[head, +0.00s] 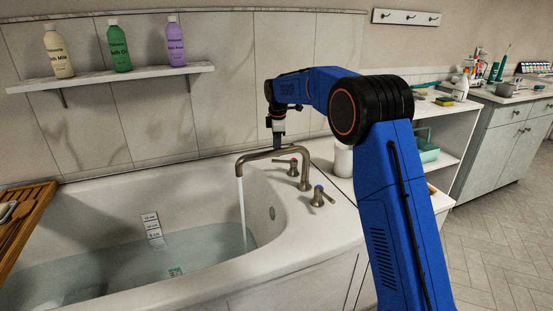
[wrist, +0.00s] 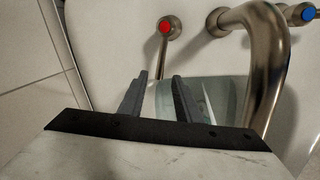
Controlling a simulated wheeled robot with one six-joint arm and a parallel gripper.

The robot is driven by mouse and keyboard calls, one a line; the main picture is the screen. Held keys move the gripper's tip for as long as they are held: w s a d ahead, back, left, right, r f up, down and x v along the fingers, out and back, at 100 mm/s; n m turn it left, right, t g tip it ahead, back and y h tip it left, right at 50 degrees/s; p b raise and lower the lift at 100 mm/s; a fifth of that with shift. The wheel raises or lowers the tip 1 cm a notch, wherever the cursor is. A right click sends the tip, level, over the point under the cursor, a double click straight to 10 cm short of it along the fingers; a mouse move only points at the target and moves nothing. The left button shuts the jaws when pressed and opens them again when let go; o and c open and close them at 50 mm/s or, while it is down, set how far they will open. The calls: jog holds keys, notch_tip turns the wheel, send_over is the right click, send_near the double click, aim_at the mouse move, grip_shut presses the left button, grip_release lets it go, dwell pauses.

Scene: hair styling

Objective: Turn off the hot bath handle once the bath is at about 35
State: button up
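The bath (head: 290,262) holds water, and a stream runs from the bronze spout (head: 262,153) into it. The hot handle, marked red (head: 293,163), stands on the rim behind the cold handle, marked blue (head: 319,196). In the wrist view the hot handle (wrist: 166,27) is beyond my fingertips and the cold handle (wrist: 307,14) is at the top right. My gripper (wrist: 158,82) is open and empty, apart from the hot handle; in the head view my gripper (head: 278,143) hangs behind the spout.
The spout curves close on the right of my fingers in the wrist view. Depth labels (head: 152,226) are on the bath's inner wall. A shelf (head: 120,78) with three bottles hangs above. A wooden tray (head: 30,222) crosses the bath's left end. A white cylinder (head: 343,160) stands right of the taps.

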aim_at(284, 162)
jog(key=shift+w+f, duration=0.2)
jog(key=shift+f, duration=0.8)
jog(key=shift+w+f, duration=0.2)
jog(key=shift+f, duration=0.8)
jog(key=shift+w+f, duration=0.2)
jog(key=shift+f, duration=0.8)
grip_shut()
